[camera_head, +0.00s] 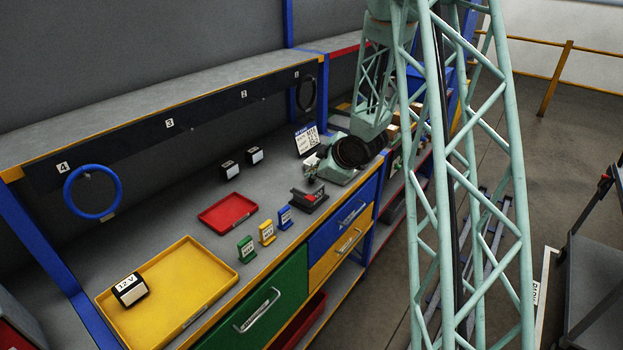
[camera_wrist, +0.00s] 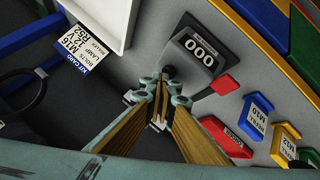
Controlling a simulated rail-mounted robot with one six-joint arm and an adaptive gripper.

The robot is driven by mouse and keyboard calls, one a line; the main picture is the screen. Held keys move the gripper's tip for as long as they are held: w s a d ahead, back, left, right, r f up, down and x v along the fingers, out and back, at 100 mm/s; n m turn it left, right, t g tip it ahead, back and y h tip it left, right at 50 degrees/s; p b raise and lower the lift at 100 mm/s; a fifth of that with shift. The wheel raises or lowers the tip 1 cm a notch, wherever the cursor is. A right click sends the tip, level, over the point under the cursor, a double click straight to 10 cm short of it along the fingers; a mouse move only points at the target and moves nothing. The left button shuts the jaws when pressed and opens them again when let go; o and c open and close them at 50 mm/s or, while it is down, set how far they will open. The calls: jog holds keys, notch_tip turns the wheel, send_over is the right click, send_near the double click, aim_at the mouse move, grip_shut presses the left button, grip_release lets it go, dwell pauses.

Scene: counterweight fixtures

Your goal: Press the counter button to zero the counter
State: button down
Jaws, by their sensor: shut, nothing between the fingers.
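The counter (camera_wrist: 200,50) is a dark box with a white display reading 000 in the wrist view. A red tab (camera_wrist: 224,84) shows beside its lower edge.
Blue (camera_head: 285,217), yellow (camera_head: 266,232) and green (camera_head: 246,249) labelled stands line the bench front. A red tray (camera_head: 228,212) and a yellow tray (camera_head: 205,262) lie farther left. A kit card (camera_wrist: 78,52) stands left of my fingers in the wrist view.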

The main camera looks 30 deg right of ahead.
dwell(0.4)
jog(key=shift+r+p, duration=0.85)
jog(key=shift+r, duration=0.4)
jog(key=shift+r, duration=0.15)
notch_tip(320, 180, up, 5)
jog(key=p, duration=0.3)
dwell(0.3)
dwell(0.9)
